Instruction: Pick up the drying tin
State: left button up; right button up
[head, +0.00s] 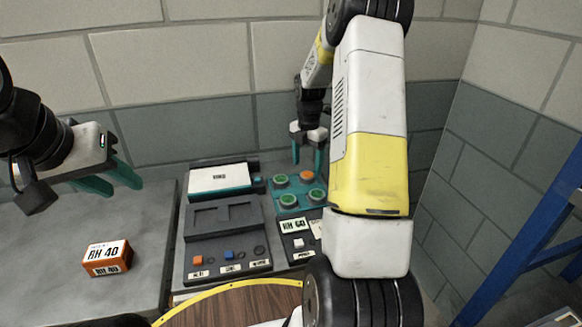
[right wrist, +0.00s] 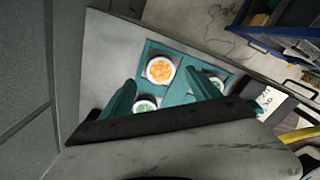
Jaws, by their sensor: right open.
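Several round tins sit in a teal tray (head: 292,191) at the back right of the bench. One tin holds orange grains (head: 306,176); the others look green. The pictures do not label which is the drying tin. My right gripper (head: 308,158) is open, with its fingers pointing down over the back of the tray. In the right wrist view the orange-filled tin (right wrist: 160,69) shows between and beyond the open fingertips, with nothing held. The fingers partly hide the green tins. My left gripper (head: 112,183) is open and empty over the left bench.
An orange box marked RH 40 (head: 107,257) lies on the grey left bench. A grey panel with small buttons (head: 226,232) and a teal device with a white face (head: 221,179) stand left of the tray. My right arm hides the bench's right part. A blue frame (head: 520,250) is far right.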

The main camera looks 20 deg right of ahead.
aim_at(308, 174)
notch_tip(308, 174, down, 4)
jog(key=shift+d+r, duration=0.15)
jog(key=c, duration=1.5)
jog(key=shift+r, duration=0.15)
jog(key=shift+r, duration=0.65)
notch_tip(308, 174, up, 2)
jog(key=shift+s+r, duration=0.1)
jog(key=shift+s, duration=0.05)
jog(key=s+a, duration=0.3)
jog(key=s, duration=0.1)
jog(key=s+a, duration=0.3)
jog(key=a, duration=0.1)
jog(key=s+a+r, duration=0.1)
jog(key=s+a, duration=0.2)
jog(key=s, duration=0.1)
jog(key=shift+s+a+r, duration=0.1)
jog(key=shift+s+a, duration=0.2)
jog(key=shift+a, duration=0.05)
